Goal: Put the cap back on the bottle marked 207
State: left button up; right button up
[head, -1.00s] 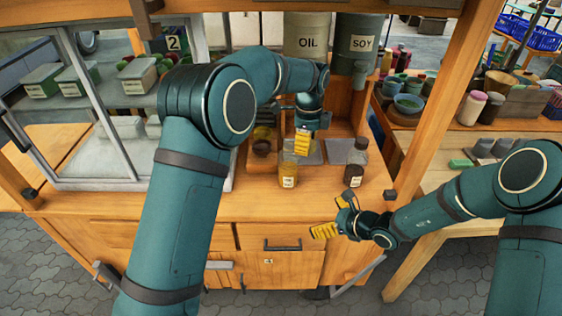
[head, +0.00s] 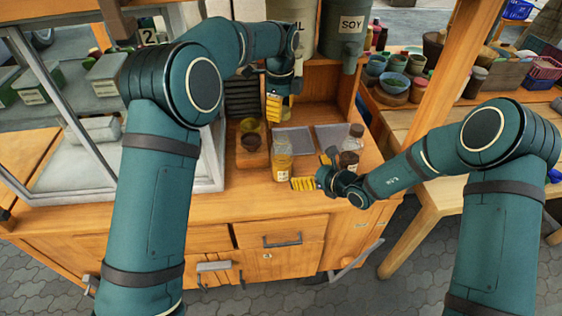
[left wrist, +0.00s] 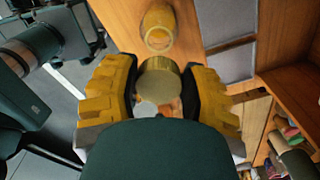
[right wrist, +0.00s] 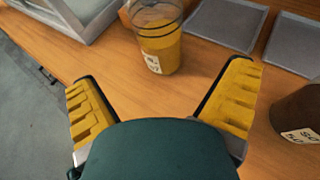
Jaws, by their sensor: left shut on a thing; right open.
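A clear bottle with yellow contents (head: 281,160) stands upright and open near the counter's front; its label is too small to read surely. In the right wrist view the bottle (right wrist: 160,45) stands just beyond my fingers. My left gripper (head: 274,105) is above and behind the bottle, shut on a round tan cap (left wrist: 158,80), which is apart from the bottle. The bottle's open mouth (left wrist: 158,38) shows in the left wrist view. My right gripper (head: 313,171) is open and empty, low over the counter to the right of the bottle.
A dark bottle (head: 350,160) stands close behind my right gripper; it also shows in the right wrist view (right wrist: 300,112). Two grey trays (head: 292,140) lie behind the bottles. A glass case (head: 207,160) bounds the left.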

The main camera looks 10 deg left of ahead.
aim_at(281, 162)
jog(key=x, duration=1.2)
jog(key=shift+a+f, duration=0.1)
jog(key=c, duration=1.2)
